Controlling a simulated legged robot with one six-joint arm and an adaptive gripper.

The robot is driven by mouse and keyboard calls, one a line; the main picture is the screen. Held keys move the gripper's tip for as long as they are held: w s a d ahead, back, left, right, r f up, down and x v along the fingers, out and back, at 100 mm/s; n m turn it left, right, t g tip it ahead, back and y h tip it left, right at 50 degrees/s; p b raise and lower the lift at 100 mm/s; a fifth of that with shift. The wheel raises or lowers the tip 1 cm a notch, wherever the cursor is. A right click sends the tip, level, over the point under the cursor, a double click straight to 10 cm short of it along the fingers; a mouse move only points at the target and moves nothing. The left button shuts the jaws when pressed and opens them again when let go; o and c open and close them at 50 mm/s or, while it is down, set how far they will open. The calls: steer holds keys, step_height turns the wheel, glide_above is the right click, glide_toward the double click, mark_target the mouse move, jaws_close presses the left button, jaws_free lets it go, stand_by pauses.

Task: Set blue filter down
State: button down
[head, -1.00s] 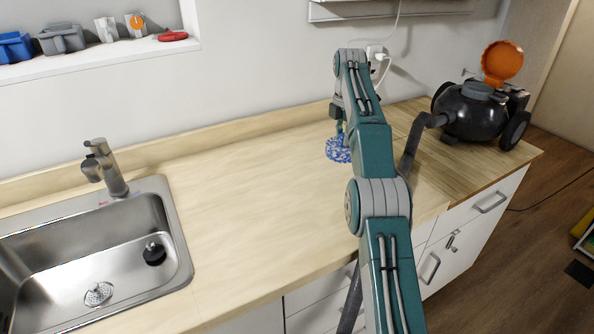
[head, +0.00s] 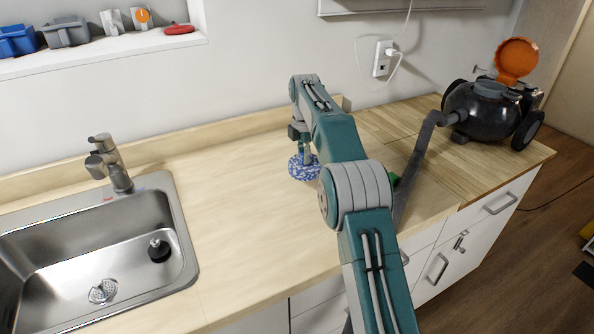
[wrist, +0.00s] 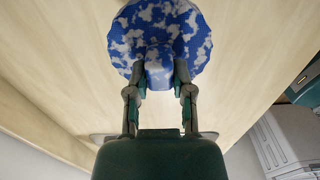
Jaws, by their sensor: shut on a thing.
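The blue filter (wrist: 190,38) is a round, blue-and-white mottled piece with a raised grip in its middle. In the wrist view my gripper (wrist: 160,78) is shut on that raised grip, one finger on each side. In the head view the filter (head: 298,168) shows at the end of my arm, low over the wooden counter (head: 240,210) toward the back wall. I cannot tell whether its underside touches the counter. My arm covers part of its right side in the head view.
A steel sink (head: 90,255) with a faucet (head: 110,165) is on the left. A black machine (head: 485,108) with an open orange lid (head: 517,58) stands at the right, with a dark hose (head: 418,155). The counter between sink and arm is clear. A wall outlet (head: 382,58) is behind.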

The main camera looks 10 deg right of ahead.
mark_target(297, 163)
steer(key=shift+a+f, duration=0.6)
steer(key=shift+f, duration=0.15)
steer(key=shift+w+a+f, duration=0.1)
steer(key=shift+a+f, duration=0.1)
steer(key=shift+f, duration=0.8)
steer(key=shift+a+f, duration=0.15)
steer(key=shift+f, duration=0.8)
steer(key=shift+c, duration=2.4)
jaws_free()
step_height(297, 163, up, 8)
steer(key=shift+f, duration=0.15)
